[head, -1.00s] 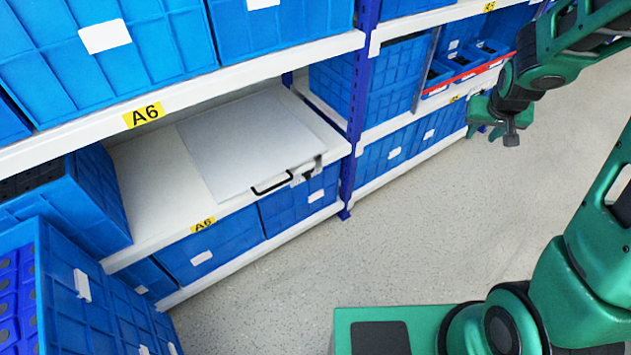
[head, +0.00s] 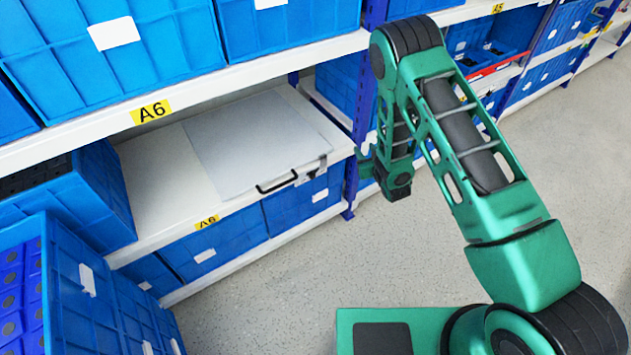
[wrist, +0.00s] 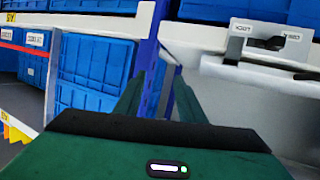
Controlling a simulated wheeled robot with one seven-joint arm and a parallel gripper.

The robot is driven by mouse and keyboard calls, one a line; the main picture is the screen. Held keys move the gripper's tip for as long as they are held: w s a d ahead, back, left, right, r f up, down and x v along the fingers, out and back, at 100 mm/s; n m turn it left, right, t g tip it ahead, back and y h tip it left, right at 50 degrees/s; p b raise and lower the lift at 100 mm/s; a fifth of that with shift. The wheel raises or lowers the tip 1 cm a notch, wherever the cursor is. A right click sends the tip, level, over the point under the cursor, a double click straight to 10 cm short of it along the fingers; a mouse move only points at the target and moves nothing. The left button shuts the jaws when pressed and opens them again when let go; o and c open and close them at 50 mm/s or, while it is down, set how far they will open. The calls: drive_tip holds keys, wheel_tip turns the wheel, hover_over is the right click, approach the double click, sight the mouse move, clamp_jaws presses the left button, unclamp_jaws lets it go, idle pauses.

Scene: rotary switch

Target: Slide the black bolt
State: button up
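The black bolt (wrist: 272,43) sits on a pale latch plate (wrist: 258,36) at the upper right of the wrist view, between two small labels. In the head view the latch (head: 309,172) is small, at the front right corner of a grey panel (head: 250,140) on the shelf. My gripper (wrist: 158,92) has its two green fingers apart with nothing between them. They point past the left of the latch, toward the blue shelf post. The gripper does not touch the bolt.
A black handle (head: 277,184) is on the panel's front edge, left of the latch. A blue shelf post (head: 362,105) stands right of the latch. Blue bins (head: 290,212) fill the shelf below, and the shelf above (head: 240,68) overhangs. The floor (head: 290,295) in front is clear.

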drive_tip(key=s+a+f+n+t+y, duration=0.1)
drive_tip(key=s+a+f+n+y, duration=0.1)
drive_tip(key=s+a+f+y, duration=0.35)
drive_tip(key=n+y, duration=0.1)
drive_tip(key=y, duration=0.1)
approach(314, 177)
drive_tip(key=shift+h, duration=0.25)
drive_tip(key=x, duration=0.8)
drive_tip(key=shift+a+r, duration=0.2)
drive_tip(key=shift+r, duration=0.05)
